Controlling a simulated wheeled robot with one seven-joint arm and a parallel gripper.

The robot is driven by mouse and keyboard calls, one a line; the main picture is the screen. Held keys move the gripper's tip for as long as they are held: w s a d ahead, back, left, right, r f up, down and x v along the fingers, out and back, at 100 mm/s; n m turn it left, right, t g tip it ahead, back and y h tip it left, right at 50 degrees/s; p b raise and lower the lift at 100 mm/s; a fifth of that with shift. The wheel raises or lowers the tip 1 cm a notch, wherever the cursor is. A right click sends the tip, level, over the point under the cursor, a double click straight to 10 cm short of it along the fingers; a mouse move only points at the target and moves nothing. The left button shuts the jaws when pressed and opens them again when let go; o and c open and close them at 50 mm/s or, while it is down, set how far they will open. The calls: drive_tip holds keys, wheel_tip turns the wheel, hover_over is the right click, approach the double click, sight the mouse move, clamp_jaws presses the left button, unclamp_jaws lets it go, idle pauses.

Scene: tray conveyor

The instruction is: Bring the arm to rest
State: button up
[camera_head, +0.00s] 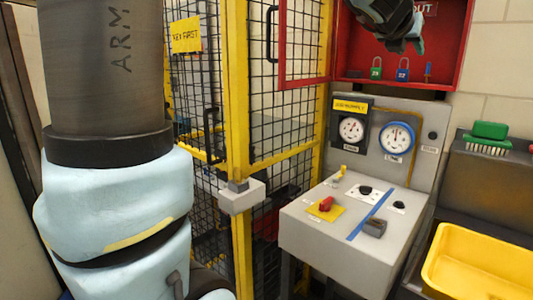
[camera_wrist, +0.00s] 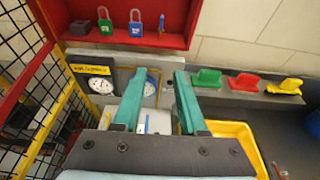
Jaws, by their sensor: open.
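My gripper (camera_head: 408,42) is at the top right of the head view, in front of the open red cabinet (camera_head: 357,62) and above the gauge panel. In the wrist view its two teal fingers (camera_wrist: 160,76) stand apart, with nothing visible held between them. Part of my light-blue and grey arm fills the left of the head view. The gripper's upper part is cut off by the head view's top edge.
Green (camera_head: 376,70) and blue (camera_head: 402,71) padlocks hang in the cabinet. Below are two gauges (camera_head: 397,138) and a grey control box (camera_head: 315,238) with a red switch (camera_head: 326,203). A yellow-framed mesh cage (camera_head: 238,100) stands left, a yellow tub (camera_head: 480,262) right.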

drive_tip(key=w+a+f+n+g+y, duration=0.1)
drive_tip(key=w+a+f+n+y, duration=0.25)
drive_tip(key=a+f+n, duration=0.75)
drive_tip(key=w+a+f+n+g+y, duration=0.15)
drive_tip(key=a+f+n+y, duration=0.35)
drive_tip(key=a+f+n, duration=0.65)
drive_tip(key=s+a+f+n+g+y, duration=0.1)
drive_tip(key=s+a+f+n+g, duration=0.5)
drive_tip(key=s+a+f+n, duration=0.7)
drive_tip(key=s+a+n, duration=0.2)
drive_tip(key=s+n, duration=0.1)
drive_tip(key=n, duration=0.5)
drive_tip(key=shift+a+f, duration=0.25)
drive_tip(key=shift+f, duration=0.15)
drive_tip(key=shift+s+g, duration=0.1)
drive_tip(key=shift+g, duration=0.15)
